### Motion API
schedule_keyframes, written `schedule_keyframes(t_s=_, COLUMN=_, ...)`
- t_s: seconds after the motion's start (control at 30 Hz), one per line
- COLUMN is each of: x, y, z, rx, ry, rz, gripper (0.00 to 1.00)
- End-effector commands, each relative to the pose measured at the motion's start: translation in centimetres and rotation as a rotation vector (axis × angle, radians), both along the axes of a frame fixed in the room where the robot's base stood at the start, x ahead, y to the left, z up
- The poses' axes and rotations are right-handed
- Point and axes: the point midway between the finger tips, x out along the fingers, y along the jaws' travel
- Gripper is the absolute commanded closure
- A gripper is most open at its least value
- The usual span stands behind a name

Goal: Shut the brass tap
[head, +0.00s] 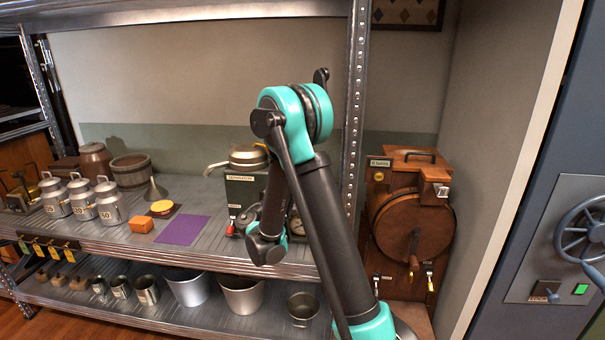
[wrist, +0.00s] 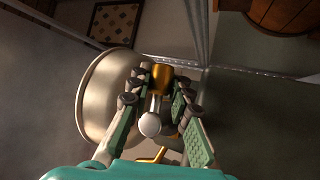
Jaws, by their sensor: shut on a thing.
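The brass tap (wrist: 162,77) shows in the wrist view, with a brass cylindrical body between my fingertips. A pale rounded knob (wrist: 150,124) sits nearer the camera between the fingers, and a thin brass piece (wrist: 150,159) shows below it. My gripper (wrist: 164,83) is shut on the tap, its green-padded fingers on either side. The fingers hide part of the tap, and I cannot tell how far its handle is turned. In the head view my arm hides the tap and fingertips, in front of the green separator (head: 240,190) on the shelf.
A large pale metal bowl (wrist: 103,100) is close at the left of the fingers. A steel shelf post (head: 355,120) stands right of the separator. A wooden drum machine (head: 390,225) is beyond it. Milk cans (head: 82,197) and a purple mat (head: 183,230) are left.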

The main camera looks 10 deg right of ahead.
Motion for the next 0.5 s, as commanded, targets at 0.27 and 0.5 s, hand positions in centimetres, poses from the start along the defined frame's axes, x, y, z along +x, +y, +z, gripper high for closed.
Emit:
schedule_keyframes(t_s=0.27, x=0.05, y=0.07, z=0.05, rx=-0.002, ry=0.000, rz=0.002, gripper=0.62)
schedule_keyframes(t_s=0.5, x=0.03, y=0.03, z=0.04, rx=0.000, ry=0.000, rz=0.001, gripper=0.59)
